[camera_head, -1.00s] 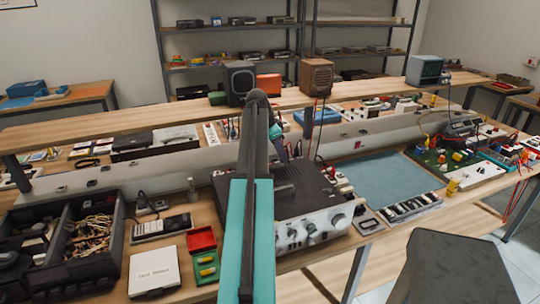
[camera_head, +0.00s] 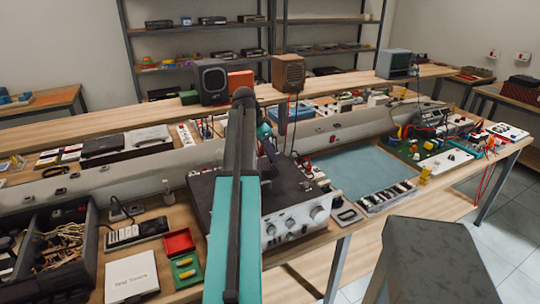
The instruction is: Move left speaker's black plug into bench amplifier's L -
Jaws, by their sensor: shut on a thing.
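The bench amplifier (camera_head: 240,196) has a dark top and a silver front with knobs, and it stands on the bench in the middle. A dark speaker (camera_head: 211,82) stands on the raised shelf at left, and a brown speaker (camera_head: 288,73) stands to its right. Thin red and dark wires hang from the brown speaker toward the back of the amplifier. My gripper (camera_head: 270,153) is over the amplifier's rear part, partly hidden by my arm. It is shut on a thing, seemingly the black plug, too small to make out. The L - terminal is not visible.
The raised shelf (camera_head: 130,121) runs behind the amplifier. A blue-grey mat (camera_head: 368,173) lies to its right, with a green circuit board (camera_head: 425,152) beyond. A red tray (camera_head: 179,241) and an open organizer box (camera_head: 83,243) stand at left.

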